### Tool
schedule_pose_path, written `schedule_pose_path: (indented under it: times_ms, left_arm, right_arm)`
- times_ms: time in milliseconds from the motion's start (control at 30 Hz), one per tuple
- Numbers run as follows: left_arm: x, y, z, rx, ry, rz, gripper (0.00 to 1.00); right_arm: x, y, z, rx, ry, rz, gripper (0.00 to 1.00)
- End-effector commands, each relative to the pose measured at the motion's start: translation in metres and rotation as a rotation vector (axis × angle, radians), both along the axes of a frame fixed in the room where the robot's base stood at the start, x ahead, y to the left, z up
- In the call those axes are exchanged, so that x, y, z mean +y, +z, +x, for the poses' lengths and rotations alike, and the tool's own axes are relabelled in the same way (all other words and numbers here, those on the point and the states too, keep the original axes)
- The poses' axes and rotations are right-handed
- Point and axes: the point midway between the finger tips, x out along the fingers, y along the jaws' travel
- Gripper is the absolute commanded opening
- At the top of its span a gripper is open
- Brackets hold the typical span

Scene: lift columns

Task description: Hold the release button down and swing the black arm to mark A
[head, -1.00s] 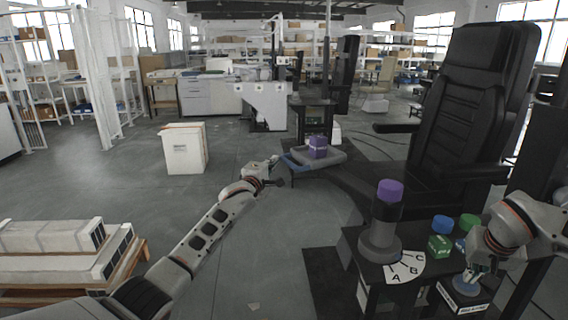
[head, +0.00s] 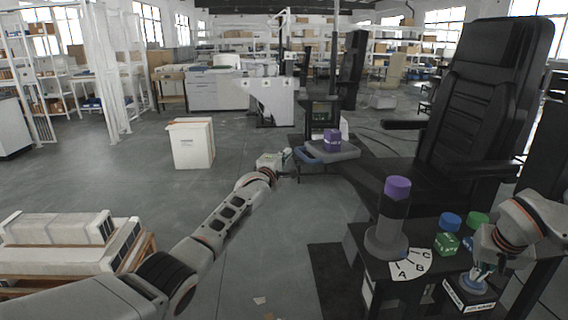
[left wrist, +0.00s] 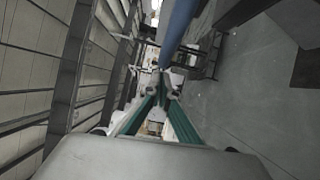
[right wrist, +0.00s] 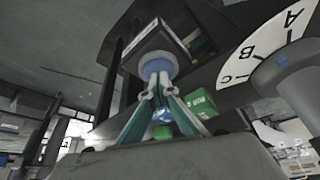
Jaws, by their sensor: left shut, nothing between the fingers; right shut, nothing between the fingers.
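The black arm (head: 364,184) runs out from the grey-based column to a grey tray (head: 345,153) with a blue bar (head: 309,155) along its left edge. My left gripper (head: 288,157) is shut and empty at the left end of that bar; I cannot tell if they touch. In the left wrist view the blue bar (left wrist: 180,30) lies just ahead of the shut fingers. A white dial (head: 411,264) marked A, B, C lies at the column's foot; its pointer is unclear. My right gripper (head: 480,273) is shut with fingertips at the blue release button (right wrist: 157,65); how far it is pressed is unclear.
A purple box (head: 332,140) sits on the tray. The column (head: 387,232) has a purple top. A green box (head: 446,244) and blue and green caps stand near my right gripper. A black chair (head: 485,100) stands behind.

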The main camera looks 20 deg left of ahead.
Motion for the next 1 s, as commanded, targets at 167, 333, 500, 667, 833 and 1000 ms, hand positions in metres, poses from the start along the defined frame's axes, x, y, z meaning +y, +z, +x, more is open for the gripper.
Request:
schedule_pose_path:
  times_ms: [167, 333, 500, 667, 833, 1000]
  left_arm:
    - [0.019, -0.002, -0.013, 0.0, 0.001, 0.003, 0.0]
    - [0.028, -0.004, -0.032, 0.0, -0.003, -0.001, 0.0]
    - [0.031, -0.004, -0.052, -0.001, -0.002, -0.001, 0.0]
    - [0.035, -0.004, -0.074, -0.001, -0.002, 0.0, 0.0]
    - [0.039, -0.006, -0.096, 0.0, -0.001, 0.001, 0.0]
    - [0.042, -0.006, -0.112, -0.001, -0.001, 0.0, 0.0]
  right_arm:
    - [-0.001, -0.002, -0.001, 0.003, -0.001, -0.001, 0.0]
    - [-0.001, -0.002, -0.001, 0.003, -0.001, -0.001, 0.0]
    - [0.0, -0.002, -0.001, 0.003, -0.001, -0.001, 0.0]
    - [-0.001, -0.002, -0.001, 0.003, -0.001, -0.001, 0.0]
    - [-0.001, -0.002, -0.001, 0.003, -0.001, -0.001, 0.0]
    - [-0.001, -0.002, -0.001, 0.003, -0.001, -0.001, 0.0]
